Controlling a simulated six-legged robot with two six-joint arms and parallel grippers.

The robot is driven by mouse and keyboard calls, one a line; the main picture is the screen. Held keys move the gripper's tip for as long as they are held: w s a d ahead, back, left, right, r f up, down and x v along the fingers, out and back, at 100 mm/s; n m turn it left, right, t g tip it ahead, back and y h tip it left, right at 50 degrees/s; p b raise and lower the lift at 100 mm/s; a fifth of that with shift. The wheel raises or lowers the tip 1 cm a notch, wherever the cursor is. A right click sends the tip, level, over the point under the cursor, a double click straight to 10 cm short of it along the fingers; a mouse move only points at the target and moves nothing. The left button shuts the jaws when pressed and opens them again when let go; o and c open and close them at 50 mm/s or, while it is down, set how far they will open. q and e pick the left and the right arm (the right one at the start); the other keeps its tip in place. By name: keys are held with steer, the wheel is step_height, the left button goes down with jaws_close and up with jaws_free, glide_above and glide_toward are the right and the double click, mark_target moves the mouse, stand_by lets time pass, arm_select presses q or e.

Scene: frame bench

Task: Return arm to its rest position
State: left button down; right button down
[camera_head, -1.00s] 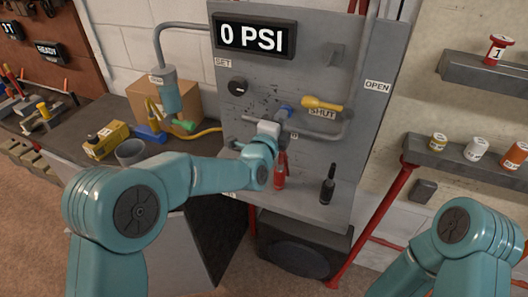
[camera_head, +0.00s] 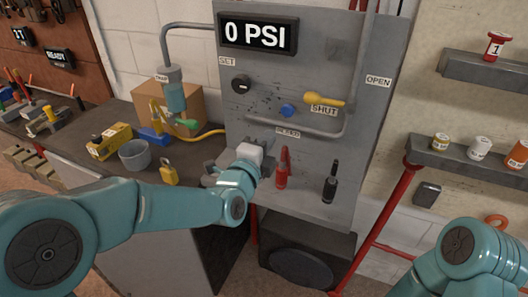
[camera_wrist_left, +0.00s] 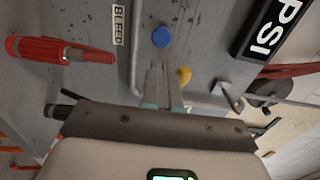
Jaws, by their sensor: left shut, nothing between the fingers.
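My left arm comes in from the left in the head view. Its gripper (camera_head: 264,147) is in front of the lower part of the grey panel (camera_head: 300,75), left of a red-handled tool. In the left wrist view my left gripper's fingers (camera_wrist_left: 160,82) are together with nothing between them. The blue button (camera_head: 288,110) is on the panel above the gripper; it also shows in the wrist view (camera_wrist_left: 161,37). The yellow lever (camera_head: 322,102) points left above the SHUT label. My right arm shows at the lower right, its gripper out of view.
A red-handled tool (camera_head: 282,168) and a black-handled tool (camera_head: 330,182) stand at the panel's foot. On the bench at left are a grey cup (camera_head: 134,155), a yellow padlock (camera_head: 168,172) and a cardboard box (camera_head: 188,105). A shelf with jars (camera_head: 470,157) is at right.

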arm_select(q)
steer(key=s+a+f+n+g+y, duration=0.1)
steer(key=s+a+f+n+g, duration=0.15)
steer(key=f, duration=0.75)
steer(key=s+a+f+n+g+y, duration=0.1)
steer(key=s+a+f+g, duration=0.2)
steer(key=f, duration=0.7)
steer(key=s+a+f+n+g+y, duration=0.1)
steer(key=s+a+f+g, duration=0.15)
steer(key=a+f, duration=0.45)
steer(key=s+d+f+n+g, duration=0.1)
steer(key=s+f+n+g, duration=0.2)
steer(key=s+f+n, duration=0.2)
steer(key=s+d+f+n+g, duration=0.1)
steer(key=s+f+n+g, duration=0.1)
steer(key=s+f+n, duration=0.3)
steer(key=s+d+f+n+g+h, duration=0.1)
steer(key=s+d+f+n+g, duration=0.1)
steer(key=s+f+n, duration=0.3)
steer(key=s+n+g, duration=0.1)
steer(key=s+n, duration=0.3)
steer(key=s, duration=0.6)
steer(key=shift+s+f+g, duration=0.15)
steer(key=shift+s+g, duration=0.05)
steer(key=shift+g, duration=0.1)
